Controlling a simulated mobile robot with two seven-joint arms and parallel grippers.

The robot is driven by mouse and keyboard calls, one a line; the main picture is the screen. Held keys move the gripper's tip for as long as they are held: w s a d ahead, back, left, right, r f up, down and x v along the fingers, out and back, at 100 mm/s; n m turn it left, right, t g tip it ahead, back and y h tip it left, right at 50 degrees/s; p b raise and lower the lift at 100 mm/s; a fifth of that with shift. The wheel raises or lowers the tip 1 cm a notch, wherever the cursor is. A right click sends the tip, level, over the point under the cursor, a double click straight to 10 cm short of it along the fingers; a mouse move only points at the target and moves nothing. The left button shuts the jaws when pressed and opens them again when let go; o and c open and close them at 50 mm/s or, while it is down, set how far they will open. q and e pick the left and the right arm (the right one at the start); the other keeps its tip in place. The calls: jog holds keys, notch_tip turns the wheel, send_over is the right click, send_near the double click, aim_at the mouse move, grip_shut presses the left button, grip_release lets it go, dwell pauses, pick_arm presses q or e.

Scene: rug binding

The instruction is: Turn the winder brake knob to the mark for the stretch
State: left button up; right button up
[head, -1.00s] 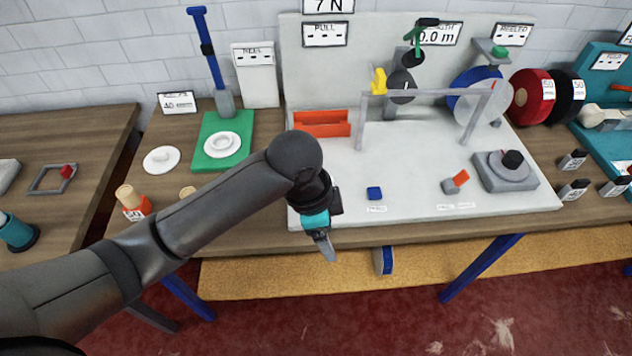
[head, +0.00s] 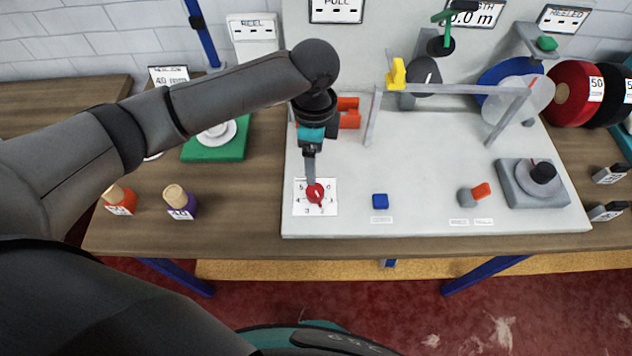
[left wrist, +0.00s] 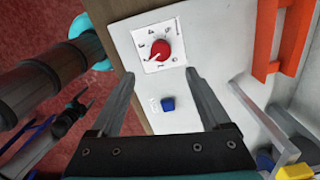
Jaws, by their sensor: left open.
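The brake knob (head: 315,194) is red and sits on a white, numbered dial plate (head: 300,208) at the left front of the pale winder board. In the head view my left gripper (head: 310,178) points down at the knob and partly covers it. In the left wrist view the knob (left wrist: 161,50) shows beyond the fingertips, roughly between their lines. The left gripper (left wrist: 160,73) is open, with nothing between its fingers. The knob's pointer faces the front of the dial in the head view, but the exact mark is too small to read.
A blue block (head: 380,201) sits right of the dial. An orange bracket (head: 349,112) and a grey frame (head: 455,90) stand behind it. Two wooden-topped spools (head: 180,202) stand left on the table. The board between dial and frame is mostly clear.

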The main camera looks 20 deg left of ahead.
aim_at(315, 190)
pick_arm(q)
notch_tip(315, 190, down, 12)
jog(key=shift+r+b, duration=0.1)
jog(key=shift+b, duration=0.7)
pick_arm(e)
jog(key=shift+w+f, duration=0.55)
jog(key=shift+f, duration=0.3)
pick_arm(q)
jog(key=shift+c, duration=0.2)
grip_shut()
pick_arm(e)
jog(key=shift+s, duration=0.15)
